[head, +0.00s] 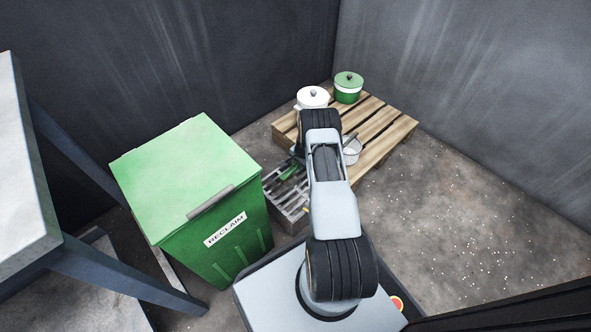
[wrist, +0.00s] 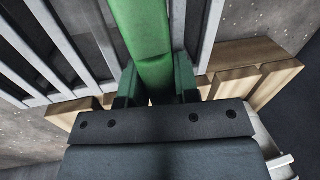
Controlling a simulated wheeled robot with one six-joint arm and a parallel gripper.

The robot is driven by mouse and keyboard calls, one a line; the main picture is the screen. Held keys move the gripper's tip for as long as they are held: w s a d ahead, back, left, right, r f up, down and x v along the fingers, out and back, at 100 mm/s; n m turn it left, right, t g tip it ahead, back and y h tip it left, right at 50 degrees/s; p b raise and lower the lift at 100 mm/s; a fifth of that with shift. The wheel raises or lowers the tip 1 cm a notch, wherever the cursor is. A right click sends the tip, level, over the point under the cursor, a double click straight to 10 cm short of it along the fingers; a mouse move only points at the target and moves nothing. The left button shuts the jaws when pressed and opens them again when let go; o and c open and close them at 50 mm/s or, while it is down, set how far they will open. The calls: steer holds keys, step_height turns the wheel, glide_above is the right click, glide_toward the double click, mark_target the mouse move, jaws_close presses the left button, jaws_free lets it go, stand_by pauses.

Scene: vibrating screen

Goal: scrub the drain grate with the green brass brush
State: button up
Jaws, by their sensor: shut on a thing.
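The drain grate (head: 285,204), a grey slatted metal grid, lies low between the green bin and the pallet. Its pale bars (wrist: 45,62) also show in the wrist view. The green brush (head: 289,172) is over the grate, partly hidden by my arm in the head view. Its green handle (wrist: 149,40) runs up the middle of the wrist view, between my gripper's fingers. My gripper (wrist: 158,88) is shut on the brush. The bristles are hidden, so I cannot tell whether they touch the bars.
A green lidded RECLAIM bin (head: 224,232) stands just left of the grate. A wooden pallet (head: 388,134) behind it holds a white pot (head: 312,97) and a green pot (head: 348,88). A metal-framed table (head: 22,170) is at left. Open floor (head: 470,215) lies right, with scattered pale specks.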

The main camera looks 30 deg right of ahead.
steer(key=shift+w+d+r+b, duration=0.1)
steer(key=shift+w+d+b, duration=0.15)
steer(key=shift+d, duration=0.35)
steer(key=shift+w+d+f+b, duration=0.1)
steer(key=shift+w+d, duration=0.05)
steer(key=shift+d, duration=0.8)
steer(key=shift+w+d+f+b, duration=0.1)
steer(key=shift+w+d, duration=0.05)
steer(key=shift+d, duration=0.8)
steer(key=shift+w+d+b, duration=0.1)
steer(key=shift+w+d, duration=0.05)
steer(key=shift+d, duration=0.8)
